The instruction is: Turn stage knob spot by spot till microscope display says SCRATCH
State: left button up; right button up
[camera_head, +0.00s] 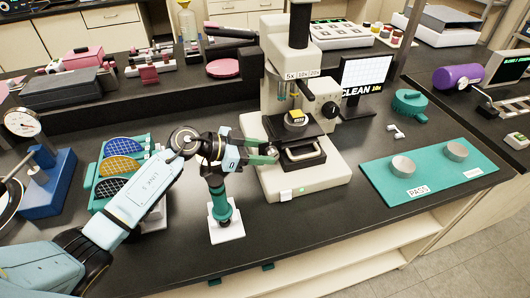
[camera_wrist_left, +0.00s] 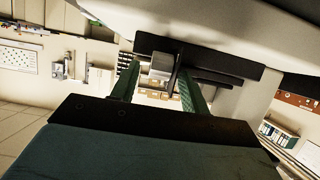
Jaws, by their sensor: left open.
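The microscope (camera_head: 249,130) stands mid-bench with a small sample (camera_head: 296,118) on its stage. Its display (camera_head: 365,75) reads "CLEAN 10x". The silver stage knob (camera_head: 272,150) sits at the left side of the stage; it also shows in the left wrist view (camera_wrist_left: 160,65). My left gripper (camera_head: 264,154) is at the knob with its green fingers open. In the left wrist view the fingers (camera_wrist_left: 158,88) stand on either side of the knob with gaps visible; I cannot tell whether either touches it. My right gripper is not in view.
A teal mat (camera_head: 375,182) with two silver dishes, one labelled PASS, lies right of the microscope. A rack of coloured wafers (camera_head: 123,166) and a blue gauge stand (camera_head: 45,185) are at the left. A teal round item (camera_head: 410,103) sits behind the mat.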

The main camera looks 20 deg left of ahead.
pick_arm(q)
jog(key=shift+w+d+f, duration=0.25)
jog(key=shift+w+d, duration=0.05)
jog(key=shift+d, duration=0.2)
